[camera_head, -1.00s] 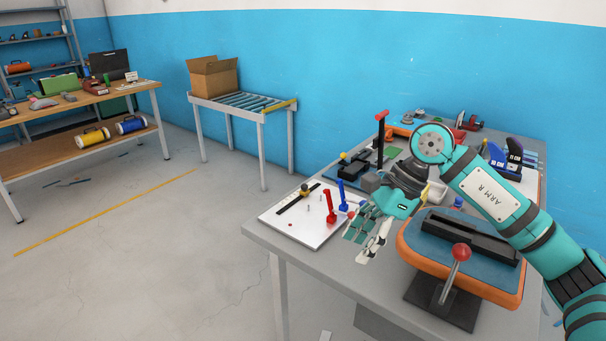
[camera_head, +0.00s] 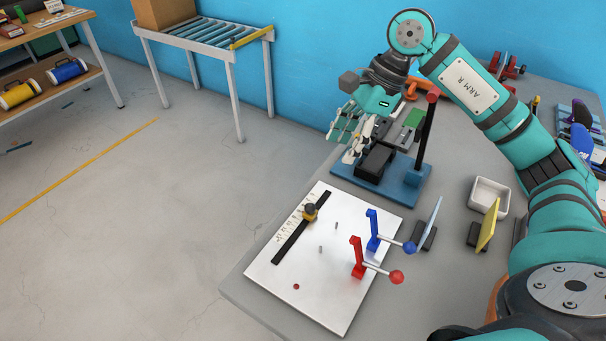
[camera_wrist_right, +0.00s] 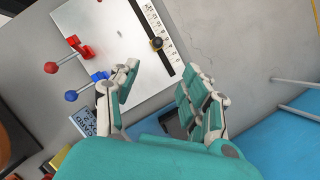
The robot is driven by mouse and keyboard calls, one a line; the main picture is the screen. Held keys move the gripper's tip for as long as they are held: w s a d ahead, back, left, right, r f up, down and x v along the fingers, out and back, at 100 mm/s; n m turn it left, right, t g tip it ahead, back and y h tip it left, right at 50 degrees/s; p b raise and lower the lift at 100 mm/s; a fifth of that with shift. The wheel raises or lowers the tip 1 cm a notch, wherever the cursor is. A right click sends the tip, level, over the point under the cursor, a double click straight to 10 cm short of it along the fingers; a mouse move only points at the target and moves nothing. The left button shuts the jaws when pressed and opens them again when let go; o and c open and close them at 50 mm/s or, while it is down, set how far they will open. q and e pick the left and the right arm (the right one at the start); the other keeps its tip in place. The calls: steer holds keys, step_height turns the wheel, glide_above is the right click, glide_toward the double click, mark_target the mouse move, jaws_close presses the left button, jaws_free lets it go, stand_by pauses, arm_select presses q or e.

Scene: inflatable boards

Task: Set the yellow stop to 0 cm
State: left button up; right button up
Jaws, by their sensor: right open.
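The yellow stop (camera_head: 310,212) with a dark knob sits on a black slotted rail (camera_head: 290,245) beside a printed scale (camera_head: 282,237) on the white board (camera_head: 340,305). In the right wrist view the stop (camera_wrist_right: 157,43) is about midway along the visible rail; the scale digits are too small to read surely. My right gripper (camera_head: 347,143) is open and empty, above and beyond the board's far edge. It also shows in the right wrist view (camera_wrist_right: 165,85), its fingers apart. My left gripper is not in view.
Red (camera_head: 358,258) and blue (camera_head: 373,232) lever clamps stand on the board's right side, with small pins nearby. A blue-based press (camera_head: 400,190) with an upright post stands behind the board. A white bin (camera_head: 488,195) and a yellow panel (camera_head: 488,224) are to the right.

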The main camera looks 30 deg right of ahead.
steer(key=f, duration=0.2)
steer(key=p, duration=0.2)
glide_toward(312, 204)
steer(key=x, duration=0.6)
steer(key=shift+s+a+f, duration=0.1)
steer(key=shift+a+f, duration=0.05)
steer(key=shift+x, duration=1.1)
steer(key=shift+a+f, duration=0.1)
steer(key=shift+f, duration=0.25)
steer(key=shift+a+f, duration=0.1)
steer(key=shift+f, duration=0.1)
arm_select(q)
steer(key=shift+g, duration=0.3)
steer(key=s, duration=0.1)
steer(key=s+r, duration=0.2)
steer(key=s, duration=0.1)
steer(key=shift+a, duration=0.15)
arm_select(e)
jaws_close()
